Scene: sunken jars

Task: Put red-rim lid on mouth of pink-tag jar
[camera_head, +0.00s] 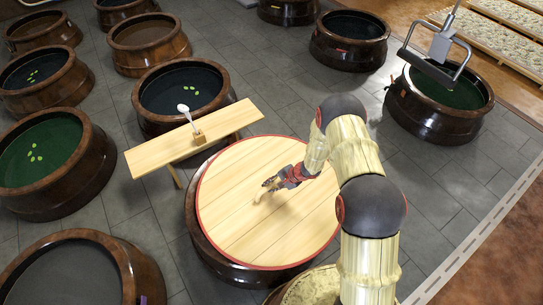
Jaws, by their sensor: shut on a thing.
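The red-rim lid (235,225) is a large round disc of pale wooden planks with a thin red edge. It lies level over a dark brown jar (205,250), whose wall shows below its lower left edge. I cannot tell whether the lid rests on that jar or hangs just above it. My gripper (265,189) is at the lid's middle, shut on what seems to be its handle, which the fingers mostly hide. A small pinkish-red mark shows on the jar (349,55) at the top centre right; I cannot tell surely that it is the pink tag.
A plank bench (150,160) with a white spoon in a small block stands close at the lid's upper left. Several open jars stand to the left. A jar (440,115) stands upper right beneath a hanging metal frame (437,55). Grey floor (440,200) is clear at right.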

